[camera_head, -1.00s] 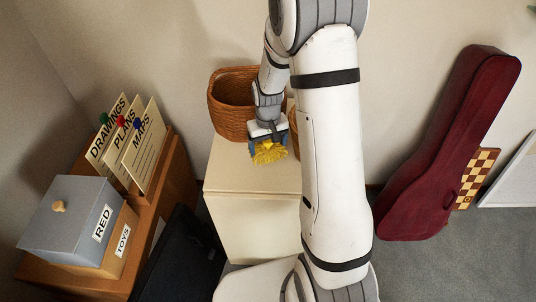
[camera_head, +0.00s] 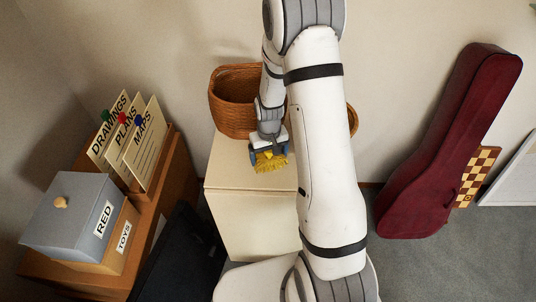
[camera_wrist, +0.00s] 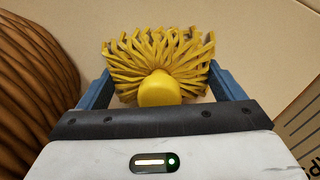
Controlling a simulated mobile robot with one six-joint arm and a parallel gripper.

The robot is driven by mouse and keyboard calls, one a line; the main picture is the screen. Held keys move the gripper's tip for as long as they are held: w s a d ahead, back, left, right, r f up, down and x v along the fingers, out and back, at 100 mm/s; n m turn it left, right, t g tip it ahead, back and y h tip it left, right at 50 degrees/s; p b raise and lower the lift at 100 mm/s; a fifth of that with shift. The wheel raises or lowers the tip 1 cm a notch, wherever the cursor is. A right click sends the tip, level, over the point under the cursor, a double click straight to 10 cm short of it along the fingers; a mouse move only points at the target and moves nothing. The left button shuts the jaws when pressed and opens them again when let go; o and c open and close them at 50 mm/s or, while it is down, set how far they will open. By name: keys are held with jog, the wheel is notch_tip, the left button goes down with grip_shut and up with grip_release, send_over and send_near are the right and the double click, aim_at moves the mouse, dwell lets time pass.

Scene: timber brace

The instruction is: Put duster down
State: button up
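The duster is a yellow bundle of strands (camera_head: 270,164) at the beige cabinet's top, toward its back. In the wrist view, its round yellow knob (camera_wrist: 160,89) faces me and its strands fan out beyond it. My gripper (camera_head: 269,157) points down over it. In the wrist view, the blue fingers of my gripper (camera_wrist: 166,84) stand wide apart on either side of the duster, with gaps beside the knob. The strand ends come close to the fingers; I cannot tell if they touch. The duster seems to rest on the cabinet top (camera_head: 235,175).
A wicker basket (camera_head: 232,112) stands close behind and left of my gripper. Another wicker edge (camera_head: 352,120) shows behind my arm. A brown box with print (camera_wrist: 302,130) is at the wrist view's right. The cabinet's front left top is clear. A dark red instrument case (camera_head: 440,150) leans right.

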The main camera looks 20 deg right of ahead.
jog(key=shift+o, duration=1.1)
